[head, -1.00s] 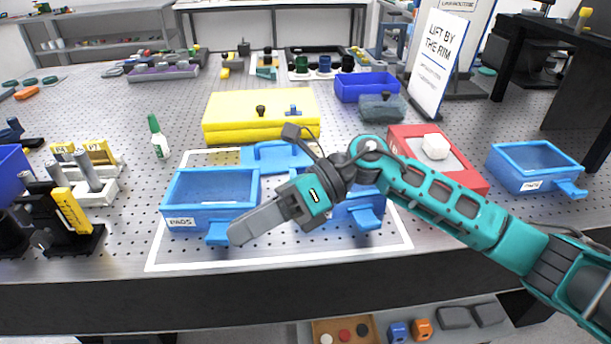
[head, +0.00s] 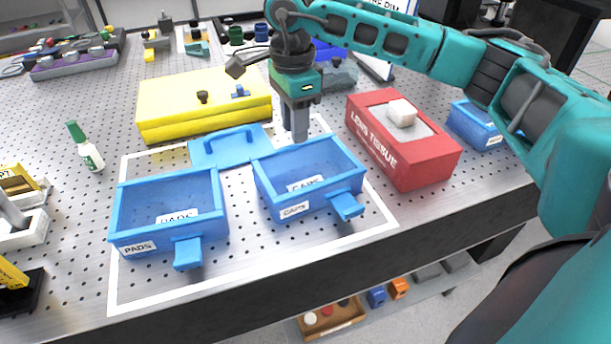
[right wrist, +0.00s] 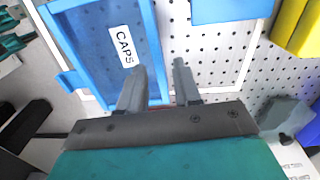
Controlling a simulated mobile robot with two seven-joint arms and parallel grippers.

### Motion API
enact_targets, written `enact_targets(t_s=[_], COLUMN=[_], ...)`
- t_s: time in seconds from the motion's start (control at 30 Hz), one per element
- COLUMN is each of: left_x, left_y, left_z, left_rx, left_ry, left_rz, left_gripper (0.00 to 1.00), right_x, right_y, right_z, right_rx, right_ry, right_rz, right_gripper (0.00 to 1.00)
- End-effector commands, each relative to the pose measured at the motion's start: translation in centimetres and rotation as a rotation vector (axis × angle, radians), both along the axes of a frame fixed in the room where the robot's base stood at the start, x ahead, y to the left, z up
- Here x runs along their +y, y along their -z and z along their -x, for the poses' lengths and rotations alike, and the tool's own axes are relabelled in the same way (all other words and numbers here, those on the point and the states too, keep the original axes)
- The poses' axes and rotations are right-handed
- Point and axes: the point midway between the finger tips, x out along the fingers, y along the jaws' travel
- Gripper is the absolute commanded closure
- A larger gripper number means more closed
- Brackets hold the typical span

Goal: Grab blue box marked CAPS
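The blue open box marked CAPS (head: 318,205) stands on the perforated bench inside a white outline, its tab handle facing the front edge. It looks empty apart from a CAPS label inside. My right gripper (head: 297,138) points down at the box's back rim. In the right wrist view the CAPS box (right wrist: 88,50) is at upper left. There the open, empty fingers (right wrist: 160,78) appear on either side of its rim; I cannot tell whether they touch it. My left gripper is not in view.
A blue PADS box (head: 150,242) stands just left, and a blue lid with a handle (head: 212,152) lies behind. A red tissue box (head: 425,160) is close on the right. A yellow case (head: 165,108) is at the back. Bare bench lies in front.

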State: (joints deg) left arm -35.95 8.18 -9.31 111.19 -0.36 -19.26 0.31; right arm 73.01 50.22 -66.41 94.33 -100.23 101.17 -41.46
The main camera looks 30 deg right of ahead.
Motion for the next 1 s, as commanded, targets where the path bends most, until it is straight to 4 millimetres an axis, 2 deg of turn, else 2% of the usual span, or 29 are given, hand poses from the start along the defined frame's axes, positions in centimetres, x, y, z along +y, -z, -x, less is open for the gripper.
enact_targets(t_s=[0.1,0.27,0.5,0.6,0.87,1.0], left_x=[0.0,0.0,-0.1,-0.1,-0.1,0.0], left_y=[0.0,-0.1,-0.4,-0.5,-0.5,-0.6], left_z=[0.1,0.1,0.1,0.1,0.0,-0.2], left_rx=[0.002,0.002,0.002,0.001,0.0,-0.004], left_ry=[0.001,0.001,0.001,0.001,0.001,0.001], left_rz=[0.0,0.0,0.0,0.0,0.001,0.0], left_gripper=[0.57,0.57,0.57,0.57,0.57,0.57], right_x=[0.0,0.1,0.4,0.4,0.4,0.4], right_y=[1.5,2.6,6.1,7.0,7.3,7.3], right_z=[0.0,0.0,0.0,-0.1,-0.1,-0.1], right_rx=[0.001,0.001,0.002,0.0,-0.001,-0.001], right_ry=[0.0,0.0,-0.001,0.0,0.0,0.0], right_rz=[0.0,-0.001,-0.002,-0.003,-0.003,-0.003], right_gripper=[0.67,0.67,0.67,0.67,0.67,0.79])
